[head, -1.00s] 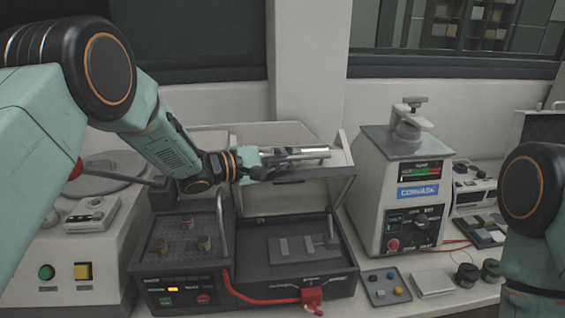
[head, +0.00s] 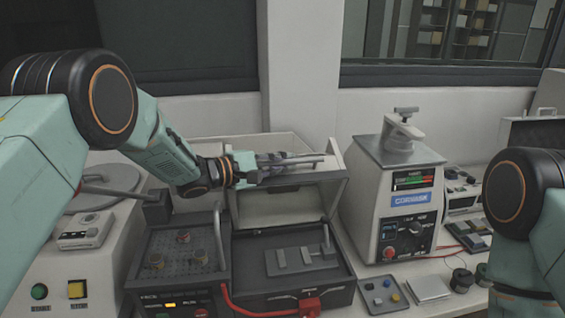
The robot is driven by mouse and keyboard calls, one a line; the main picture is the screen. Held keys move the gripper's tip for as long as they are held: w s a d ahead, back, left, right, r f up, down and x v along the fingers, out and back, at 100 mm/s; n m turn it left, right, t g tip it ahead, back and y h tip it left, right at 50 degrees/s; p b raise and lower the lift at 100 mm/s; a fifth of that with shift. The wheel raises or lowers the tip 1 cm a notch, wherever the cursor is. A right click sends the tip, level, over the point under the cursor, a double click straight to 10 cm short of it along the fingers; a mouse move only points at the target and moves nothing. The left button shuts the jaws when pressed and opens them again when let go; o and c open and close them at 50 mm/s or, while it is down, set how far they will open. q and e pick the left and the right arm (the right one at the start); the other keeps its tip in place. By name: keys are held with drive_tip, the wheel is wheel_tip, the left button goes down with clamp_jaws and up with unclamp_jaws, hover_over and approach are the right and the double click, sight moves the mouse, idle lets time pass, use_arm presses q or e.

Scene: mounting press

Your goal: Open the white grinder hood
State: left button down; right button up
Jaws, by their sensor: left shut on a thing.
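The white grinder hood (head: 288,207) stands tilted up over the right half of a dark machine base (head: 290,268), its front open toward me. The inside of the base shows, with a grey plate and small blocks. My left gripper (head: 300,162) is at the hood's upper front edge, shut on the hood's bar-like handle (head: 312,158). The fingers partly hide the handle. My right gripper is not in view; only part of my right arm shows at the right edge.
A white press (head: 398,195) with a screen and knob stands right of the grinder. A red hose (head: 265,310) crosses the grinder's front. A grey tray (head: 382,292) with coloured buttons lies front right. A white unit with green and yellow buttons (head: 75,290) stands left.

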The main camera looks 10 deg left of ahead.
use_arm(q)
drive_tip(key=c, duration=1.7)
unclamp_jaws()
drive_tip(key=shift+r, duration=0.1)
drive_tip(key=shift+o, duration=0.2)
drive_tip(key=shift+s, duration=0.1)
drive_tip(key=v, duration=0.7)
drive_tip(key=shift+s+a, duration=0.25)
drive_tip(key=shift+a, duration=0.05)
drive_tip(key=shift+w+d, duration=0.15)
